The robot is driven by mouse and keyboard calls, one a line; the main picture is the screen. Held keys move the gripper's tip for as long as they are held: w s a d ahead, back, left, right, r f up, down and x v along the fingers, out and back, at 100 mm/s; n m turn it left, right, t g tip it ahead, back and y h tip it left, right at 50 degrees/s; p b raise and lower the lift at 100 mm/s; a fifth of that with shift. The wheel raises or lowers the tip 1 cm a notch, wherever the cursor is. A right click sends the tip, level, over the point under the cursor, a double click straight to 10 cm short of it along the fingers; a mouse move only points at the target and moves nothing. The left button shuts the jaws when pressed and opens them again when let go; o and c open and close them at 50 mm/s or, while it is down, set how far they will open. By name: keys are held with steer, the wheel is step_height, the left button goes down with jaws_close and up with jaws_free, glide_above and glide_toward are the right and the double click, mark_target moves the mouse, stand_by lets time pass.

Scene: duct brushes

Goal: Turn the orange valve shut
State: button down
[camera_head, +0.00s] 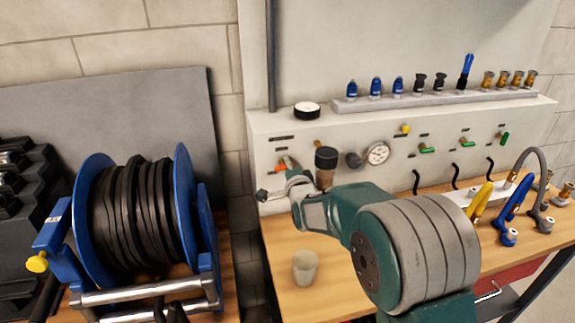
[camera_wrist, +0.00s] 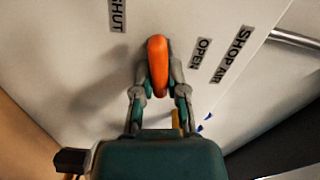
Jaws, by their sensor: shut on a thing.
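The orange valve handle (camera_head: 281,169) is at the left end of the pale panel in the head view. In the wrist view the orange handle (camera_wrist: 157,62) lies between the fingers of my gripper (camera_wrist: 159,80). One finger is on each side of it, and the gripper is shut on it. The handle points roughly up and down in that picture, between the SHUT label (camera_wrist: 117,14) and the OPEN label (camera_wrist: 200,53). A SHOP AIR label (camera_wrist: 232,54) is farther right. In the head view my gripper (camera_head: 288,173) partly covers the valve.
A pressure gauge (camera_head: 378,153) and green-handled valves (camera_head: 427,149) sit farther right on the panel. A beige cup (camera_head: 305,268) stands on the wooden bench below my arm. A blue hose reel (camera_head: 140,215) stands at left. Nozzles (camera_head: 398,86) line the shelf above.

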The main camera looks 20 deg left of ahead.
steer(key=shift+d+f+m, duration=0.1)
steer(key=shift+f+m, duration=0.35)
steer(key=shift+m, duration=0.75)
steer(key=shift+f, duration=0.1)
steer(key=c, duration=0.7)
jaws_free()
steer(key=shift+w, duration=0.1)
steer(key=shift+o, duration=0.2)
steer(key=shift+r, duration=0.2)
steer(key=shift+s+d, duration=0.1)
steer(key=shift+s, duration=0.1)
steer(key=v, duration=1.1)
steer(key=shift+s, duration=0.25)
steer(key=shift+f, duration=0.1)
